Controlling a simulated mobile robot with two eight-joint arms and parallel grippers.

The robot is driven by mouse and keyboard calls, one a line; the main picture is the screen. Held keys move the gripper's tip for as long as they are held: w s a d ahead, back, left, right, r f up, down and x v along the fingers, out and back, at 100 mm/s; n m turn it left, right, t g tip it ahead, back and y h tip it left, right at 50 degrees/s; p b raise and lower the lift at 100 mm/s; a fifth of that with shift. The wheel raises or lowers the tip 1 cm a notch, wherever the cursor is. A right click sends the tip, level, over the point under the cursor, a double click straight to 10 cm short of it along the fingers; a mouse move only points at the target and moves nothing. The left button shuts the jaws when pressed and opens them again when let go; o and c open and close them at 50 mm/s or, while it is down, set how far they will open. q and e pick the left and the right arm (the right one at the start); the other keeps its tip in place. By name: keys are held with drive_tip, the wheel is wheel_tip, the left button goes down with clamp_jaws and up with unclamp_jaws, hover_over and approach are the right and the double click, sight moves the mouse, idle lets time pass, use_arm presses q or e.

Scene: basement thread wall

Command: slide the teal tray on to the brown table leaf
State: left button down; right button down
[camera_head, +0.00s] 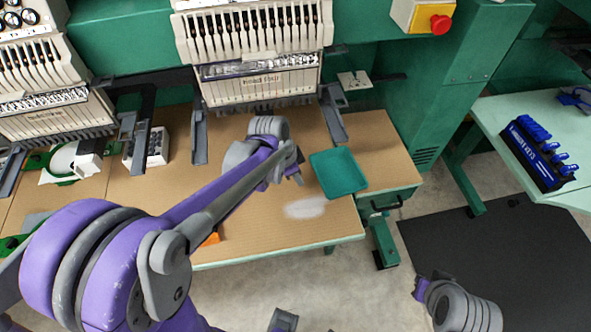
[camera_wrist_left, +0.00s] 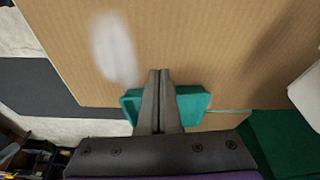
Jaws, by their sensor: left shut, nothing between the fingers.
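The teal tray (camera_head: 338,173) is a shallow rectangular tray lying at the right part of the brown tabletop, across or close to the seam with the right-hand brown section (camera_head: 388,150). I cannot tell how much of it rests on each side. My left gripper (camera_head: 298,178) is just left of the tray, pointing down. In the left wrist view its shut, empty fingers (camera_wrist_left: 160,76) cross in front of the tray (camera_wrist_left: 192,101) and hide its middle. I cannot tell whether they touch it. Part of my right arm shows at the lower right; its fingers are not clear.
Embroidery heads (camera_head: 262,80) hang over the back of the brown tabletop (camera_head: 250,236). A small orange item (camera_head: 211,239) is near the front edge. A pale green table (camera_head: 535,115) with a blue rack (camera_head: 535,150) stands right.

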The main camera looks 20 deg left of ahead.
sight(327, 179)
use_arm(q)
drive_tip(key=x, duration=0.3)
drive_tip(key=shift+w+d, duration=0.25)
drive_tip(key=shift+d, duration=0.05)
drive_tip(key=shift+w+d+r, duration=0.15)
drive_tip(key=shift+w+d, duration=0.65)
drive_tip(key=shift+d, duration=0.05)
drive_tip(key=shift+w+d, duration=0.3)
drive_tip(key=shift+w, duration=0.05)
drive_tip(key=shift+w+d, duration=1.3)
drive_tip(key=shift+d, duration=0.15)
drive_tip(key=shift+s+a, duration=0.15)
